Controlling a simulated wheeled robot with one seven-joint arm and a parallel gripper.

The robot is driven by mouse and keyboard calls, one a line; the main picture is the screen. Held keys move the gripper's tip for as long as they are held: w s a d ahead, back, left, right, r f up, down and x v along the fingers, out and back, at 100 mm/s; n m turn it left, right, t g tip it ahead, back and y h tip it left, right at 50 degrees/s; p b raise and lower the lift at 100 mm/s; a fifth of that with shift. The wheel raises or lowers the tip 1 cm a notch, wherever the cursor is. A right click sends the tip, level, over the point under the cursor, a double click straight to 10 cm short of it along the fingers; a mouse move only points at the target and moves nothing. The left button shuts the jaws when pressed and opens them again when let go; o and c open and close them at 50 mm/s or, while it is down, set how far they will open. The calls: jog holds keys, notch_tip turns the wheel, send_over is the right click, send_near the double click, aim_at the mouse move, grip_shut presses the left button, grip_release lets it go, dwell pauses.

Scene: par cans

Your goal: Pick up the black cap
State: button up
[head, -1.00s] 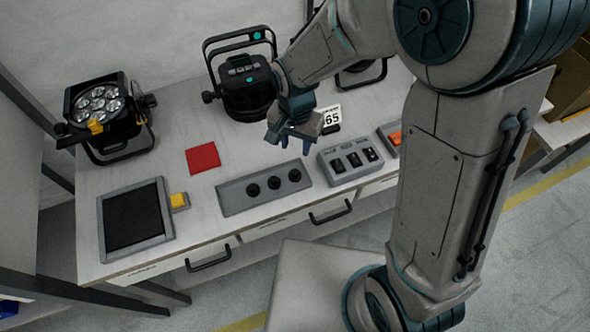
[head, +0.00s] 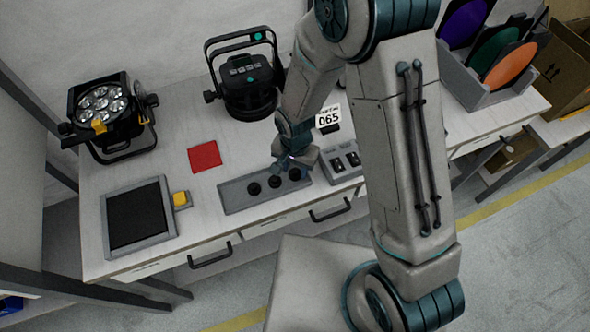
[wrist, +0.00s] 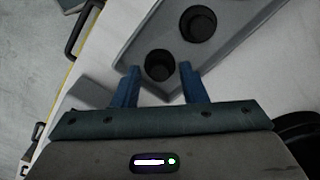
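Three round black caps (head: 254,188) sit in a row in a long grey holder (head: 233,201) on the bench. My gripper (head: 291,167) is low, just behind the holder's right end, by the rightmost cap (head: 294,174).
A switch panel (head: 345,160) stands right of the holder, partly behind my arm. Stage lights (head: 248,85) and a 065 card (head: 329,117) stand behind.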

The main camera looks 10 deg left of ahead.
jog(key=shift+f, duration=0.45)
jog(key=c, duration=0.7)
jog(key=shift+r, duration=0.75)
jog(key=r, duration=0.1)
jog(key=r+b, duration=0.1)
jog(key=w+r, duration=0.1)
jog(key=shift+d+r, duration=0.1)
jog(key=shift+d, duration=0.3)
jog(key=w+d+r, duration=0.2)
jog(key=w+d+r+b, duration=0.1)
jog(key=w+d+r, duration=0.1)
jog(key=d, duration=0.1)
jog(key=w+d+r+b, duration=0.1)
jog(key=w+d+r, duration=0.1)
jog(key=d, duration=0.1)
jog(key=shift+w+r, duration=0.2)
jog(key=shift+w, duration=0.15)
